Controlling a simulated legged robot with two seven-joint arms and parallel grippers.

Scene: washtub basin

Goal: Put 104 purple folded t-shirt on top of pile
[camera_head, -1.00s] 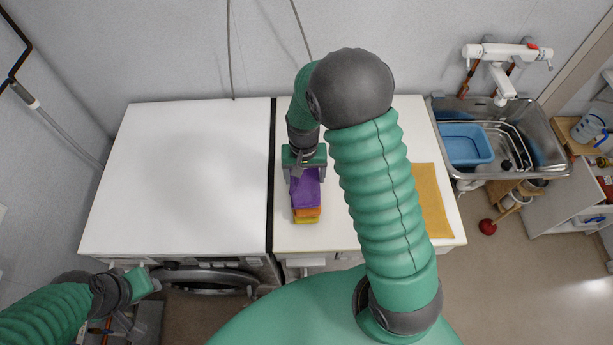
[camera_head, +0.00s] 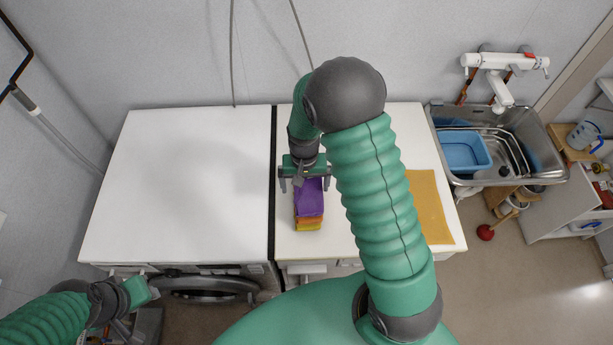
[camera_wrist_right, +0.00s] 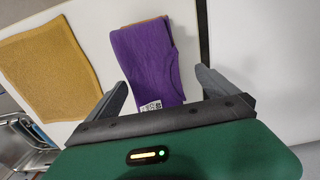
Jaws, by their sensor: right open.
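The purple folded t-shirt (camera_head: 309,198) lies on top of a small pile of folded shirts, with orange and yellow layers (camera_head: 308,226) showing at its front edge. The pile is on the right white machine top. My right gripper (camera_head: 304,184) is open at the back end of the purple shirt, its fingers apart on either side. In the right wrist view the purple shirt (camera_wrist_right: 146,60) lies between and beyond the open fingers, touching neither clearly, with a small printed tag at its near end. My left gripper (camera_head: 148,289) is low at the left; its fingers are unclear.
A yellow-orange cloth (camera_head: 428,205) lies flat on the right side of the top, also in the right wrist view (camera_wrist_right: 50,65). The left white top (camera_head: 180,185) is bare. A sink with a blue basin (camera_head: 465,151) stands at the right.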

